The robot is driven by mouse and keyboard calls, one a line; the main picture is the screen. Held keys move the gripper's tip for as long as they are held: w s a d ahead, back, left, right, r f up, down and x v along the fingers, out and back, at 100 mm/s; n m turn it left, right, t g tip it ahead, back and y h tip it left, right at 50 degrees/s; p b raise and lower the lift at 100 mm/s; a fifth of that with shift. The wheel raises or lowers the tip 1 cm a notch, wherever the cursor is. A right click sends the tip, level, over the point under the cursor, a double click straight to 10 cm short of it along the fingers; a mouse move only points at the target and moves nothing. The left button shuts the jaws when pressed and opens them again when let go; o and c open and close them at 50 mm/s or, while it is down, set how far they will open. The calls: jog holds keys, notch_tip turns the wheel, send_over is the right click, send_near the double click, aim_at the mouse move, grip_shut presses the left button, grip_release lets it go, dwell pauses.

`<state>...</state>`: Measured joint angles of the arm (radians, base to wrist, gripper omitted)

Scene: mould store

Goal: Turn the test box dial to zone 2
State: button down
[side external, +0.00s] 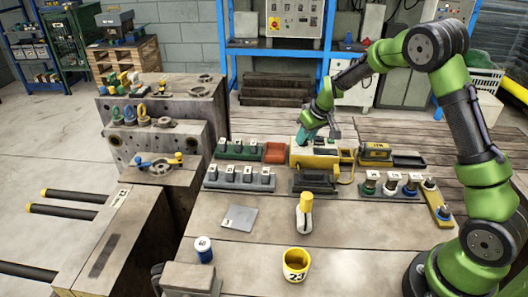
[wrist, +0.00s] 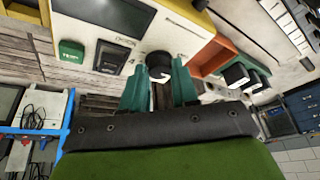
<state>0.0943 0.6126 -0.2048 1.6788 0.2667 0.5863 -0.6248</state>
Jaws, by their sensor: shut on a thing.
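The test box (side external: 322,162) is a yellow and cream case on the bench, in the middle of the side view. In the wrist view its panel (wrist: 189,42) carries a dark screen (wrist: 118,12), a green button (wrist: 71,51) and a round black dial (wrist: 158,66) with a light mark. My gripper (wrist: 158,82) has its teal fingers on either side of the dial, shut on it. In the side view my gripper (side external: 304,137) reaches down to the box and hides the dial. Printed marks stand around the dial; I cannot tell which zone it points to.
Grey (side external: 240,179) and green (side external: 238,150) racks of labelled pieces stand left of the box, with an orange tray (side external: 275,152). A yellow meter (side external: 375,152) is to the right. A yellow cup (side external: 296,265) and a yellow-topped bottle (side external: 304,215) stand in front.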

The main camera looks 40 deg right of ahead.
jog(key=m, duration=0.2)
jog(key=m+h, duration=0.1)
jog(key=m, duration=0.1)
jog(key=m+g+h, duration=0.1)
jog(key=m, duration=0.1)
jog(key=shift+a+m, duration=0.3)
jog(key=shift+a, duration=0.05)
jog(key=m, duration=0.2)
jog(key=m+g+h, duration=0.1)
jog(key=m, duration=0.3)
jog(key=shift+w+a+g+h, duration=0.1)
jog(key=shift+w+g+h, duration=0.15)
jog(key=shift+g+h, duration=0.15)
jog(key=shift+m, duration=0.3)
jog(key=c, duration=0.8)
grip_release()
jog(key=shift+c, duration=0.2)
jog(key=v, duration=1.7)
